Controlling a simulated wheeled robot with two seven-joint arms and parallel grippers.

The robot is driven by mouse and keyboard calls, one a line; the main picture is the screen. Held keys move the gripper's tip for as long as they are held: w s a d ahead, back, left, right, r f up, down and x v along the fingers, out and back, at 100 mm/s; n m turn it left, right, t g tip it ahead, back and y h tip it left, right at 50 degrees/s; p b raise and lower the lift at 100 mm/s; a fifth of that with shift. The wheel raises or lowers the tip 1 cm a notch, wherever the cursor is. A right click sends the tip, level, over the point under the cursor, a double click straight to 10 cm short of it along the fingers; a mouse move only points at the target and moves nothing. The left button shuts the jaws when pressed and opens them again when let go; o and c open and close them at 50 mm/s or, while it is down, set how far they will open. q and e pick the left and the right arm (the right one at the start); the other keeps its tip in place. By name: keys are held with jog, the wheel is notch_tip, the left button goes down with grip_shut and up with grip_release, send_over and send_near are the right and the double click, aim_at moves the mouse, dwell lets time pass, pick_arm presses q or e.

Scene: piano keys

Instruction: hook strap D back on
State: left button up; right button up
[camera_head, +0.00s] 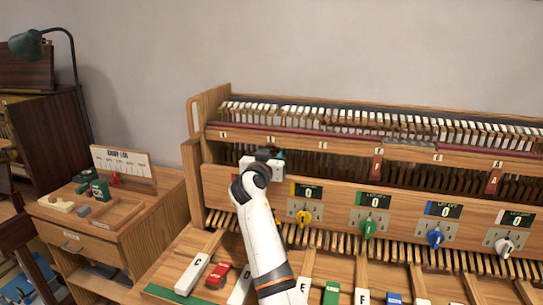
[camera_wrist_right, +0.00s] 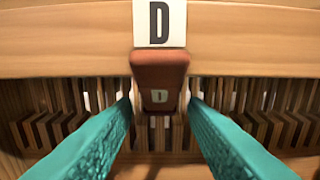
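In the right wrist view, strap D is a red-brown piece (camera_wrist_right: 160,72) with a small D tag (camera_wrist_right: 159,96) on its lower part. It sits right below a white label with a black D (camera_wrist_right: 160,22) on the wooden rail (camera_wrist_right: 70,48). The teal fingers of my right gripper (camera_wrist_right: 160,112) stand apart, one on each side of the strap, with narrow gaps beside it. In the head view my right gripper (camera_head: 270,156) is at the upper rail of the piano action, and strap D is hidden behind it. My left gripper is not in view.
Other red straps hang to the right, one at mid-rail (camera_head: 376,166) and one marked A (camera_head: 492,181). Coloured let-off knobs, such as the yellow one (camera_head: 304,217), line the front board below. Lettered keys lie lower. A side cabinet (camera_head: 85,238) stands left.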

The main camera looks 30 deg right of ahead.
grip_shut()
jog(key=shift+s+a+r+g+y+p, duration=0.1)
jog(key=shift+s+a+g+y+p, duration=0.3)
jog(key=shift+g+y+p, duration=1.9)
jog(key=shift+s+a+t+y+p, duration=0.15)
jog(key=shift+s+a+y+p, duration=0.25)
jog(key=shift+p, duration=3.95)
jog(key=shift+s+a+r+g+y+p, duration=0.1)
jog(key=shift+s+a+g+y+p, duration=0.7)
jog(key=shift+p, duration=2.55)
jog(key=shift+w+d+f+g+y, duration=0.1)
jog(key=shift+w+d+g+y, duration=0.2)
jog(key=shift+w+y, duration=0.15)
jog(key=shift+o, duration=0.8)
grip_release()
